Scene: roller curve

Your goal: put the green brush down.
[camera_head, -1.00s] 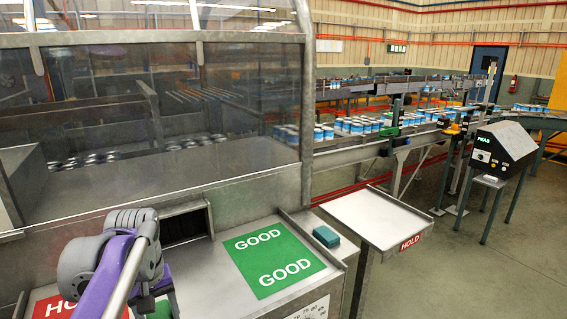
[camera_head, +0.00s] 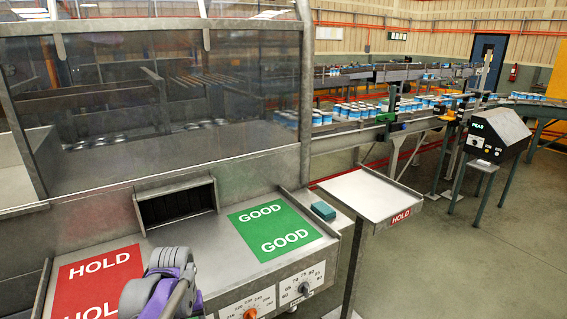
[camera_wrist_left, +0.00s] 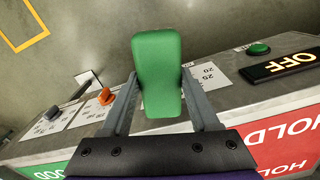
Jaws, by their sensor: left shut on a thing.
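The green brush (camera_wrist_left: 157,60) stands out between the two fingers of my left gripper (camera_wrist_left: 160,76) in the left wrist view. The fingers are shut on its narrower part. Beyond it in that view are the front of the machine, with dials and a green button, and grey floor. In the head view my left wrist is at the bottom, in front of the steel counter (camera_head: 210,258); the fingers and the brush are hidden or out of frame there. My right gripper is not in view.
The counter bears a red HOLD panel (camera_head: 75,272) and a green GOOD panel (camera_head: 272,228). A teal block (camera_head: 323,210) lies right of the green panel. A bare metal HOLD stand (camera_head: 365,195) is farther right. Dials (camera_head: 303,287) line the counter's front.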

